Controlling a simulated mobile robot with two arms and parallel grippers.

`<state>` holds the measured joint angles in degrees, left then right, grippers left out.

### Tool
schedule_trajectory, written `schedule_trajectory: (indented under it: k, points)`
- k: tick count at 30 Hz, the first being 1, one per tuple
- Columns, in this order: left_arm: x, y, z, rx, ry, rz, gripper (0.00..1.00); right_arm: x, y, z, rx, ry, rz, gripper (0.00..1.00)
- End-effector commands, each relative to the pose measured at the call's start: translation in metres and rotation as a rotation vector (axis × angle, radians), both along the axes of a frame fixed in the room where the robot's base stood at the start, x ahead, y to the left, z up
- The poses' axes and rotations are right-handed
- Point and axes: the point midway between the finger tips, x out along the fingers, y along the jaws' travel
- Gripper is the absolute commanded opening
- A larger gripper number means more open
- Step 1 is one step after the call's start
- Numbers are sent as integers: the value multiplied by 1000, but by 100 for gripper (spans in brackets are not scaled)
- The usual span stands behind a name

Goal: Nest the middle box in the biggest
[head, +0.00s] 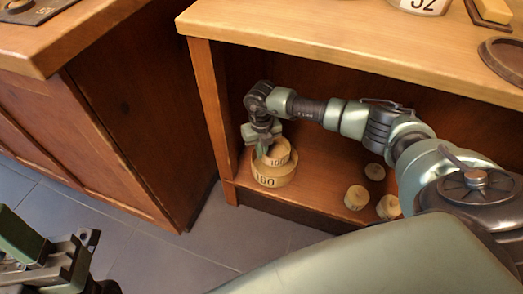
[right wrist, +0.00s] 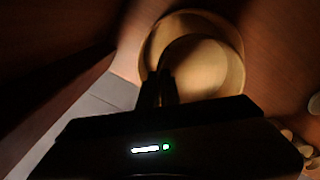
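The biggest box (head: 265,182), a round pale wooden tub marked 160, stands on the lower shelf near its left end. The middle box (head: 279,160), marked 100, is inside its rim and shows above it in the head view. My right gripper (head: 263,150) is at the middle box's left side, fingers pointing down. In the right wrist view, its narrow fingers (right wrist: 160,88) are close together on the wall of the middle box (right wrist: 200,68), within the biggest box's rim (right wrist: 238,60). Whether the middle box touches the bottom is hidden. My left gripper (head: 50,255) is at the lower left, its fingertips unclear.
Small round wooden pieces stand on the shelf to the right, including one (head: 356,197) near the front edge and one (head: 375,171) farther back. The shelf's left upright (head: 212,120) is close to the boxes. The worktop (head: 300,35) overhangs my right arm.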

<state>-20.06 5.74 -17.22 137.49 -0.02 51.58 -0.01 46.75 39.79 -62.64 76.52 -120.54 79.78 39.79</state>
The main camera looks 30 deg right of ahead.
Motion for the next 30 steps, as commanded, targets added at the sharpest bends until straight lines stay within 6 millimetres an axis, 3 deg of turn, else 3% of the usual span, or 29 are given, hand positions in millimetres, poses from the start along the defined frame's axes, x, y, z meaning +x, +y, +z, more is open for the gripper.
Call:
schedule_trajectory:
  k: [30]
  points:
    - [0, 0, -4, 0, 1, 0, 36, 0, 0, -9, 0, 0, 0, 0]
